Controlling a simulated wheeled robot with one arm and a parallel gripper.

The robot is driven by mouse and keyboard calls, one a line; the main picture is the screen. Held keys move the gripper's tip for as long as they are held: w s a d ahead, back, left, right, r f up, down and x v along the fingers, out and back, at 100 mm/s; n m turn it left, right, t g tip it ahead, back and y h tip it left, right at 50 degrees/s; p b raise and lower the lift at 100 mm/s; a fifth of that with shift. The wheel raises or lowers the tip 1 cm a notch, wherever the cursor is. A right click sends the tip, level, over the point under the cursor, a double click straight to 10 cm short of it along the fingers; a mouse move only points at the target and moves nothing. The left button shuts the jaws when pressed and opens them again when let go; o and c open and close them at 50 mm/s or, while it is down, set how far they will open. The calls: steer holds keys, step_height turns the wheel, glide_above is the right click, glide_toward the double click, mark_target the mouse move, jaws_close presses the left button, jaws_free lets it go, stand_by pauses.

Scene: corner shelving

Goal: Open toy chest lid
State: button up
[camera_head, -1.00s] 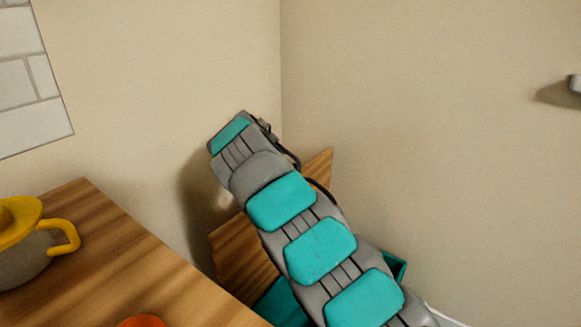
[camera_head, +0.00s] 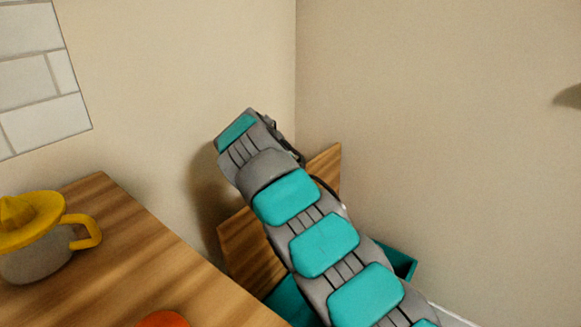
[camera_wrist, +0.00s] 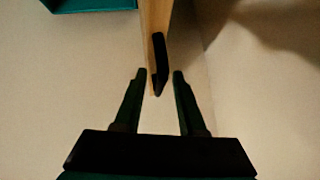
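The toy chest is a teal box (camera_head: 402,262) in the corner, largely hidden behind my arm. Its wooden lid (camera_head: 250,247) stands raised and tilted up near the walls. In the wrist view the lid (camera_wrist: 152,18) shows nearly edge-on, with a dark handle (camera_wrist: 160,62) on it. A teal corner of the chest (camera_wrist: 95,4) shows at the top left. My gripper (camera_wrist: 160,74) is open, its two fingers apart on either side of the handle's lower end. I cannot tell whether either finger touches it. The head view hides the fingers behind my arm.
A wooden counter (camera_head: 130,265) fills the lower left, close to my arm. A grey and yellow juicer (camera_head: 38,240) and an orange object (camera_head: 165,320) are on it. Walls close in behind and to the right of the chest.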

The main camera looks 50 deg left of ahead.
steer(key=shift+w, duration=0.15)
steer(key=shift+r, duration=1.7)
steer(key=shift+d+r, duration=0.2)
steer(key=shift+d, duration=0.2)
steer(key=s+d+r+b, duration=0.1)
steer(key=s+d+b, duration=0.6)
steer(key=d, duration=0.6)
steer(key=shift+s+r, duration=0.15)
steer(key=shift+s, duration=0.3)
steer(key=shift+w+d, duration=0.1)
steer(key=shift+d, duration=0.05)
